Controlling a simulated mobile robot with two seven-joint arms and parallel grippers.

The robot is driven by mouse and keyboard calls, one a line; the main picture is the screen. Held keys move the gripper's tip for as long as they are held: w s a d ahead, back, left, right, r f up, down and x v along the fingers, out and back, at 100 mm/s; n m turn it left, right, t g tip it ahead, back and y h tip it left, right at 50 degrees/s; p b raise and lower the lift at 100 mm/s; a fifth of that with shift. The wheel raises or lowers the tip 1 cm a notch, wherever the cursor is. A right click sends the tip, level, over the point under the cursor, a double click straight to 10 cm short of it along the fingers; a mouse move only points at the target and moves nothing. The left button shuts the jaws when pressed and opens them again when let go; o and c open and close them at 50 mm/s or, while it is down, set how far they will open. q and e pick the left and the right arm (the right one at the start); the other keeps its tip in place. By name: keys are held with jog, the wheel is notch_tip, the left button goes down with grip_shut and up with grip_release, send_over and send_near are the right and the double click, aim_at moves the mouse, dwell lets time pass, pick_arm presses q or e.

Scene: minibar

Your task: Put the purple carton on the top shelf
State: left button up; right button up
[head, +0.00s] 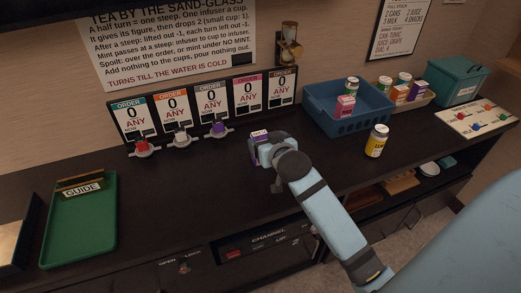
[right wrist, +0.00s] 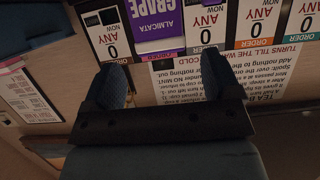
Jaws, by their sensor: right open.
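A purple grape carton (head: 259,134) stands on the dark counter in front of the order signs, mostly hidden behind my right gripper in the head view. In the right wrist view the purple carton (right wrist: 157,24) shows upside down, ahead of the fingers and nearer the left one. My right gripper (right wrist: 166,66) is open, with a gap between its fingers. In the head view my right gripper (head: 263,158) is close to the carton; contact cannot be told. Another carton with purple (head: 418,90) is in the back-right tray. My left gripper is not in view.
A blue bin (head: 322,117) holds a pink carton (head: 345,106) and a can. A yellow-labelled jar (head: 377,141) stands right of my arm. A green tray (head: 80,240) lies at left. Under-counter shelving at right holds boards and dishes (head: 430,168).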

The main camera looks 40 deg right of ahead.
aim_at(260, 138)
jog(key=x, duration=0.3)
jog(key=b+x, duration=0.1)
jog(key=x, duration=0.1)
jog(key=shift+w+f, duration=0.2)
jog(key=shift+f, duration=0.3)
jog(key=c, duration=1.2)
